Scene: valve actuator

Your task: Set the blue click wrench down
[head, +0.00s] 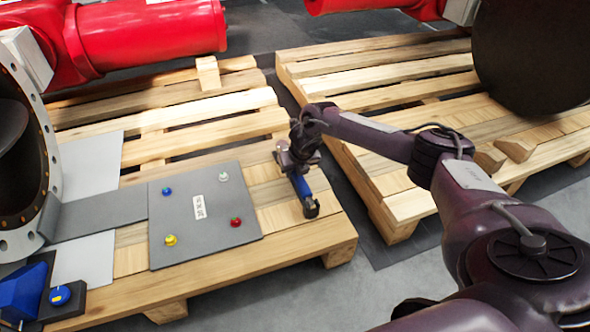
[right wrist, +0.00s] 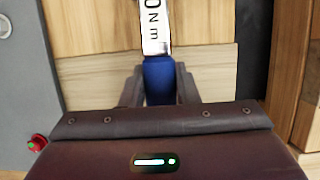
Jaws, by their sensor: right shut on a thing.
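The blue click wrench (head: 301,187) is in my right gripper (head: 291,160), over or on the pallet boards just right of the grey mat. Its dark head end points toward the front edge of the pallet. In the right wrist view the blue part of the wrench (right wrist: 159,80) sits between the two fingers of my right gripper (right wrist: 160,86), with a white label reading "Nm" beyond it. I cannot tell whether the wrench touches the boards. My left gripper is not in view.
A grey mat (head: 190,247) with blue, white, yellow and red knobs lies on the left pallet (head: 290,245). A large flanged valve (head: 48,165) stands at the left. A blue tool (head: 22,292) lies at the lower left. A second pallet (head: 400,205) is at the right, across a gap.

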